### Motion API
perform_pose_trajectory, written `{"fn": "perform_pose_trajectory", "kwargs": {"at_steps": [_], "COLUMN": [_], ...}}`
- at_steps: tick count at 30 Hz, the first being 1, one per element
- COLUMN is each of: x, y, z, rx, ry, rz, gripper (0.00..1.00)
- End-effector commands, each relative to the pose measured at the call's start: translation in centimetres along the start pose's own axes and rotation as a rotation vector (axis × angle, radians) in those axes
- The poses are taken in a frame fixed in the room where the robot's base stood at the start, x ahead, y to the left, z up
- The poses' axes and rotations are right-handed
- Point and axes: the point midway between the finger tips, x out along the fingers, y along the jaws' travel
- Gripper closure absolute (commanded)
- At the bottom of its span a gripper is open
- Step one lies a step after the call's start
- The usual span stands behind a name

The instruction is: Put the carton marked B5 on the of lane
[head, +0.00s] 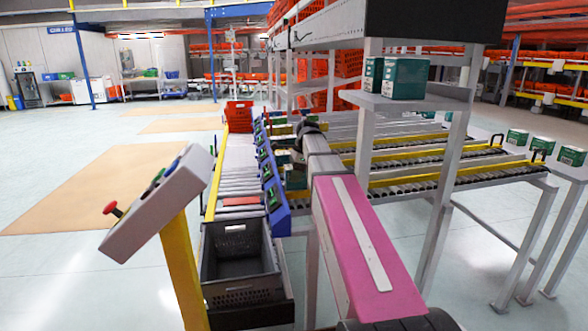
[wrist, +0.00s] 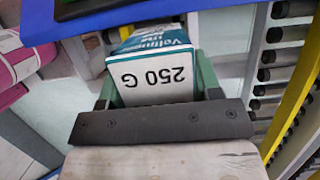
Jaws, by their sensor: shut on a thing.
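In the wrist view my gripper (wrist: 157,82) is shut on a white and teal carton (wrist: 155,62), with a green finger on either side. The face towards the camera reads "250 G" upside down, with white lettering on a teal band above it. No B5 mark is legible on it. In the head view my gripper is not clearly distinguishable among the arm and the cartons near the blue rail. Roller lanes with yellow rails (head: 408,160) run to the right in the head view; no lane label is readable. A yellow-edged roller lane (wrist: 296,108) also shows in the wrist view, right of the carton.
Two teal cartons (head: 405,78) stand on a grey shelf. More cartons (head: 543,145) sit at far right. A blue rail (head: 272,175) edges a roller conveyor with an orange tote (head: 239,115); a dark empty crate (head: 238,297) is in front. A control post (head: 160,200) stands left.

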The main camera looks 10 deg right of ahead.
Motion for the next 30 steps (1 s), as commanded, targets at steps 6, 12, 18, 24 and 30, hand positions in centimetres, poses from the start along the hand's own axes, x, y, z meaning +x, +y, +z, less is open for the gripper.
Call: {"fn": "perform_pose_trajectory", "kwargs": {"at_steps": [6, 12, 18, 24, 30], "x": [0.66, 0.69, 0.68, 0.68, 0.65], "y": [-0.01, -0.01, 0.00, 0.01, 0.01], "z": [-0.20, -0.21, -0.21, -0.21, -0.22], "rx": [0.000, 0.000, 0.000, 0.000, 0.000], "ry": [0.000, 0.000, 0.000, 0.000, 0.000], "rz": [-0.001, -0.001, -0.001, -0.001, 0.000], "gripper": [0.72, 0.72, 0.72, 0.12, 0.12]}}
